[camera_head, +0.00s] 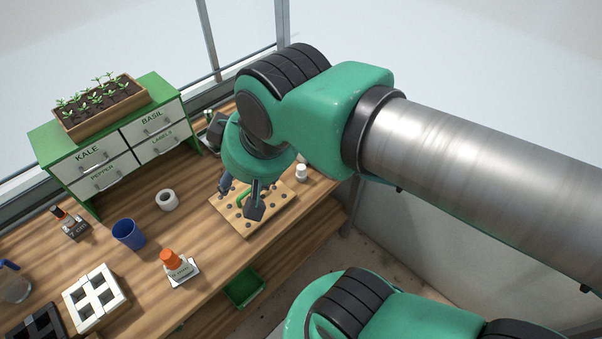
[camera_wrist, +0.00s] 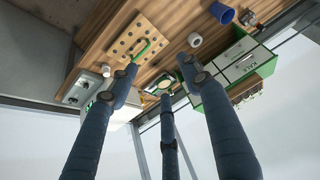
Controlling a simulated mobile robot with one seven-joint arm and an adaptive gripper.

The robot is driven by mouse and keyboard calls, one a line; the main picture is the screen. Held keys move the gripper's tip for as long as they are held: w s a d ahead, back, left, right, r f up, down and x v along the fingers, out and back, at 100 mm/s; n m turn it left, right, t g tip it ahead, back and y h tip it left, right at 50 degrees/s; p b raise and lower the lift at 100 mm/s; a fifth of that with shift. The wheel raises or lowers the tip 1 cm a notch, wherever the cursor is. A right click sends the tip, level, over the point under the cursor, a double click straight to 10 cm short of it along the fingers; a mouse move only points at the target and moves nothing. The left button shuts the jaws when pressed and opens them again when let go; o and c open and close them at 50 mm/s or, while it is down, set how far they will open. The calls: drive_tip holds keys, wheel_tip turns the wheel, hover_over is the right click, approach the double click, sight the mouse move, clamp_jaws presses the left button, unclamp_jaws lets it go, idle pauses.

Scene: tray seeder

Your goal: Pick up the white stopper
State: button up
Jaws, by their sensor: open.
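A small white cylinder, which looks like the white stopper (camera_head: 301,172), stands on the wooden bench just right of the peg board, in the head view. A small white shape (camera_wrist: 106,71) beside the board in the wrist view may be the same thing; it is too small to tell. My gripper (camera_head: 241,198) is open and empty, with its dark fingers spread above the peg board, left of the white cylinder. The fingers (camera_wrist: 160,78) also show spread apart in the wrist view.
The peg board (camera_head: 247,229) has holes and a green looped piece (camera_wrist: 141,49). A green drawer cabinet (camera_head: 113,151) stands at the back.

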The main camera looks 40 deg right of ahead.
drive_tip(key=shift+w, duration=0.1)
drive_tip(key=m+g+p, duration=0.1)
drive_tip(key=g+p, duration=0.1)
drive_tip(key=g, duration=0.4)
hover_over(301, 167)
wheel_tip(301, 167, down, 24)
drive_tip(key=shift+f, duration=0.15)
drive_tip(key=shift+f, duration=0.1)
drive_tip(key=shift+f+b, duration=0.55)
drive_tip(key=shift+f, duration=3.65)
drive_tip(key=shift+f, duration=0.1)
